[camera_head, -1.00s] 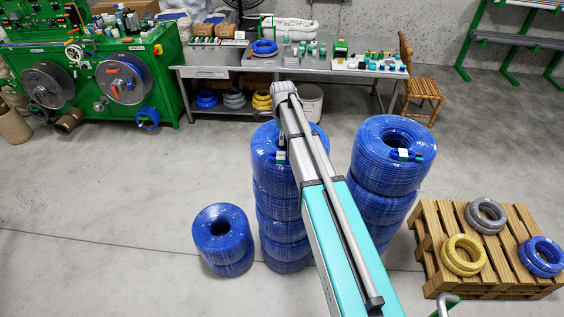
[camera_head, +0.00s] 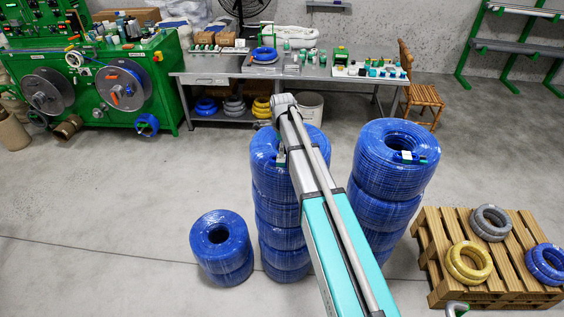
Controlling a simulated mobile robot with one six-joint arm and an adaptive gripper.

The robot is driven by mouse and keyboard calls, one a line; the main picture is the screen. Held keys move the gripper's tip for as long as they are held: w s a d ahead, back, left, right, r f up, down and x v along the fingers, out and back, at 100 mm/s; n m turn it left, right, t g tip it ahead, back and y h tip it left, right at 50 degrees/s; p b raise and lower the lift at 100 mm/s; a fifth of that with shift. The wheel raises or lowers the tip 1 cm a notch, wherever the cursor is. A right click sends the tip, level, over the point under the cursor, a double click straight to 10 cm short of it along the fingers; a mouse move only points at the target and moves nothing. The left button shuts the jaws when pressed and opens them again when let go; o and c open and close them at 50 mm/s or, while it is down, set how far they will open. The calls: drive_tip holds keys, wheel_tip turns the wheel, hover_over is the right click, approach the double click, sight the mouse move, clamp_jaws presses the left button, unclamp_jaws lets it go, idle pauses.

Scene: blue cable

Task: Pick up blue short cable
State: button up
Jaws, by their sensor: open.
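Several small blue cable coils are in view. One blue coil (camera_head: 545,263) lies on the wooden pallet at the right, partly cut by the picture edge. Another blue coil (camera_head: 263,55) lies on the workbench, and more blue coil (camera_head: 206,106) sits on the shelf under the bench. I cannot tell which one the task means. My teal and grey arm reaches up through the middle of the head view.
Large wrapped blue cable rolls stand in a short stack (camera_head: 221,247) and two taller stacks, left (camera_head: 280,215) and right (camera_head: 393,170). The pallet (camera_head: 440,225) also holds a grey coil (camera_head: 490,222) and a yellow coil (camera_head: 469,262). Floor between stacks and bench (camera_head: 225,72) is open.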

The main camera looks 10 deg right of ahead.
sight(282, 159)
drive_tip(key=shift+f, duration=0.1)
drive_tip(key=shift+s+a+f+b, duration=0.1)
drive_tip(key=shift+f+b, duration=2.45)
drive_tip(key=shift+b, duration=0.05)
drive_tip(key=shift+c, duration=0.3)
drive_tip(key=c, duration=1.1)
drive_tip(key=shift+r, duration=0.2)
wheel_tip(282, 159, up, 3)
drive_tip(key=p, duration=0.3)
drive_tip(key=shift+f, duration=0.2)
drive_tip(key=s+r+p, duration=0.3)
drive_tip(key=s, duration=0.1)
drive_tip(key=s+r+p, duration=0.3)
drive_tip(key=s, duration=0.2)
drive_tip(key=s+r+p, duration=0.4)
drive_tip(key=s, duration=0.1)
